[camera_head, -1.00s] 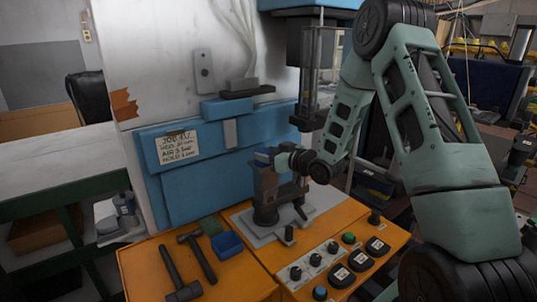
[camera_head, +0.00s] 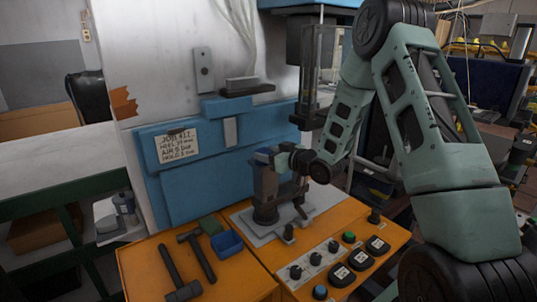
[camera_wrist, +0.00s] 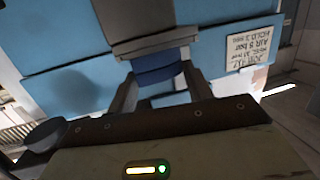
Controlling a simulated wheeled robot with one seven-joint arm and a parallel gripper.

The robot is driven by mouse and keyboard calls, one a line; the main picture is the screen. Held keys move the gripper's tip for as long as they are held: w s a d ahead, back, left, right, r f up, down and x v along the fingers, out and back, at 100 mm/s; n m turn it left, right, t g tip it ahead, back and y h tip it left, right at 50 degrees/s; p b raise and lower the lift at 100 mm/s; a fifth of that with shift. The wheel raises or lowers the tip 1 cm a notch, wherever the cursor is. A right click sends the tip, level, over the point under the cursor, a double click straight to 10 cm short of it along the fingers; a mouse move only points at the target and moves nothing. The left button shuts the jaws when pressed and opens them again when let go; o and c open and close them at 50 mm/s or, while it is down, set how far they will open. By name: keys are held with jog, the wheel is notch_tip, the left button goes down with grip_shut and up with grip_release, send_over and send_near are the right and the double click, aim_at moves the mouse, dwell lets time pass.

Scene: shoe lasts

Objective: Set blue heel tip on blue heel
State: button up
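In the head view my gripper (camera_head: 278,158) is at the top of the grey shoe last (camera_head: 265,188), which stands upright on the press's small plate. In the wrist view my gripper's two fingers (camera_wrist: 160,80) are apart, one on each side of a dark blue piece, which I take for the blue heel tip (camera_wrist: 156,70); they appear to touch it. Just beyond it is a dark grey block (camera_wrist: 150,28), seemingly part of the last. The blue heel cannot be told apart, and the contact between tip and heel is hidden.
The blue panel with a job card (camera_head: 184,146) is close behind the last. Black knobs (camera_head: 360,260) are at front right. A press column (camera_head: 310,75) rises behind.

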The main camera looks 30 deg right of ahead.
jog(key=o, duration=0.5)
jog(key=shift+s, duration=0.1)
jog(key=b+v, duration=0.2)
jog(key=v, duration=0.3)
jog(key=b+v, duration=0.3)
jog(key=v, duration=0.2)
jog(key=b+v, duration=0.3)
jog(key=v, duration=0.2)
jog(key=shift+s+d+f, duration=0.1)
jog(key=shift+f, duration=0.2)
jog(key=shift+r+b+v, duration=0.2)
jog(key=shift+b+v, duration=0.85)
jog(key=shift+b, duration=1.3)
